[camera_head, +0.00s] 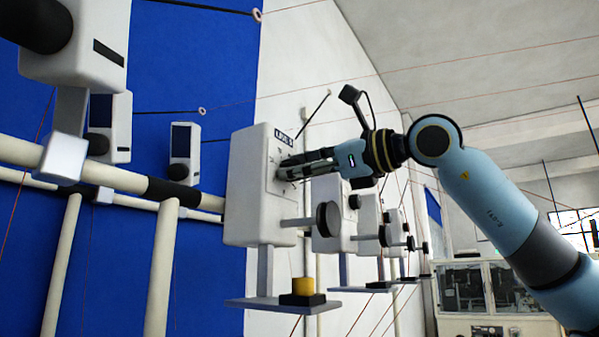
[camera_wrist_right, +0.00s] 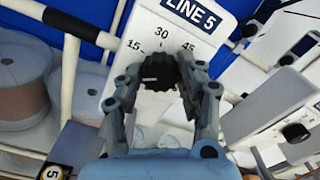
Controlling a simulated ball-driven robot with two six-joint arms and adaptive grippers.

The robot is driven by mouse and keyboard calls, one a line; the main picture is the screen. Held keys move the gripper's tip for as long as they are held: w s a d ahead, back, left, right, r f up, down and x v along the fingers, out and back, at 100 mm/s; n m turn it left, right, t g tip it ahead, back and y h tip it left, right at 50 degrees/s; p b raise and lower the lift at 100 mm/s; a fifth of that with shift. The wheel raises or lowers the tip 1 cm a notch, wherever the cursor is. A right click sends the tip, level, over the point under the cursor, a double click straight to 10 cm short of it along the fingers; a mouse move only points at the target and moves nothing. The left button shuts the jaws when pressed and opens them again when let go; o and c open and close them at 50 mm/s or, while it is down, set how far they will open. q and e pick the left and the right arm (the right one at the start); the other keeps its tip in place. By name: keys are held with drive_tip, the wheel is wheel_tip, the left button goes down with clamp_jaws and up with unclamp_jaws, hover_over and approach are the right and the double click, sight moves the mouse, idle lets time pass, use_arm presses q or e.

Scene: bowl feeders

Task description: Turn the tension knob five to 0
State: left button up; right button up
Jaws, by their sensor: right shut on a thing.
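The line 5 unit is a white box (camera_head: 248,190) with a "LINE 5" label, left of centre in the head view. Its tension knob (camera_wrist_right: 158,72) is black and ribbed, with a pale mark that sits toward its lower left in the wrist view. The dial face (camera_wrist_right: 146,24) shows 15, 30 and 45 around the knob; I see no 0. My right gripper (camera_head: 287,172) reaches the box front from the right. In the wrist view its fingers (camera_wrist_right: 160,75) are shut on the knob from both sides. In the head view they hide the knob. My left gripper is out of view.
A black round part (camera_head: 327,219) sticks out below my right gripper. A yellow block (camera_head: 303,286) stands on the unit's lower shelf (camera_head: 262,302). Similar white units (camera_head: 368,222) line up behind. Thin threads cross the space, and white rails (camera_head: 125,178) run at left.

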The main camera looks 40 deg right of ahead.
drive_tip(key=shift+n, duration=0.6)
drive_tip(key=o, duration=1.2)
drive_tip(key=shift+c, duration=0.2)
drive_tip(key=shift+r, duration=0.1)
wheel_tip(320, 180, up, 10)
